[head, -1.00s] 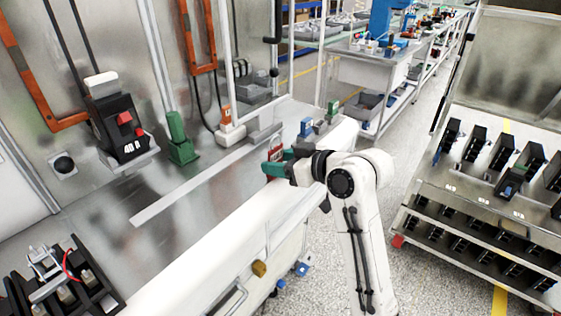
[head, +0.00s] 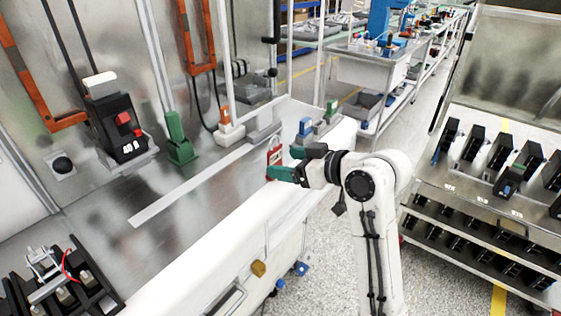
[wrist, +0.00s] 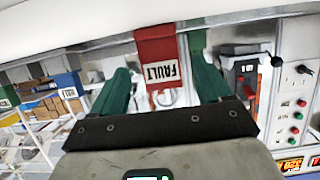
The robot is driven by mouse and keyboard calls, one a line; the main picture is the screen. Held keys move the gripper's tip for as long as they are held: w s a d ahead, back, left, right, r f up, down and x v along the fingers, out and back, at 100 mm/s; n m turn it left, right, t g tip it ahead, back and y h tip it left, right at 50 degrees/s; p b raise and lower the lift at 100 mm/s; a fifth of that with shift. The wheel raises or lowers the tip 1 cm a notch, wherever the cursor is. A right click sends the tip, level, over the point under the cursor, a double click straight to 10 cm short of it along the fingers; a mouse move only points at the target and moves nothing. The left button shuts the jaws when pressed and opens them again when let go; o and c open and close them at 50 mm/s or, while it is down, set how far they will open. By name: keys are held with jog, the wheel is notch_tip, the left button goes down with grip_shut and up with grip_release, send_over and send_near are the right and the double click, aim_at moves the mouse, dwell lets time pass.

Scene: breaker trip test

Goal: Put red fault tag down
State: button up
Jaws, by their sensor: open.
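The red fault tag (head: 274,162) stands at the front edge of the metal bench, with a white label on its face. In the wrist view the tag (wrist: 156,45) shows with its FAULT lettering upside down. My gripper (head: 286,163) is open, its green fingers just to the right of the tag in the head view and apart from each other. In the wrist view the tag appears centred between the two fingers, with a gap on either side. Nothing is held. The tag's base is partly hidden by the lower finger in the head view.
A black 40 A breaker (head: 123,129) and a green block (head: 179,143) stand at the back of the bench. Blue (head: 305,127) and green (head: 332,109) pieces sit near its right end. A breaker rack (head: 483,187) stands at right. The bench middle is clear.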

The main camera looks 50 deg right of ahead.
jog(key=p+v, duration=0.5)
jog(key=v, duration=0.4)
jog(key=shift+p, duration=0.4)
jog(key=a+f+g+y, duration=0.1)
jog(key=a+f+g, duration=0.3)
jog(key=a+f, duration=0.45)
jog(key=s+a+f+g, duration=0.3)
jog(key=s+f+g, duration=0.1)
jog(key=s+f, duration=0.3)
jog(key=s+a+f+g+h, duration=0.1)
jog(key=s+a+f+g, duration=0.2)
jog(key=f, duration=0.7)
jog(key=s+g, duration=0.2)
jog(key=s, duration=0.2)
jog(key=shift+s+a+m+h, duration=0.3)
jog(key=shift+s+m, duration=0.1)
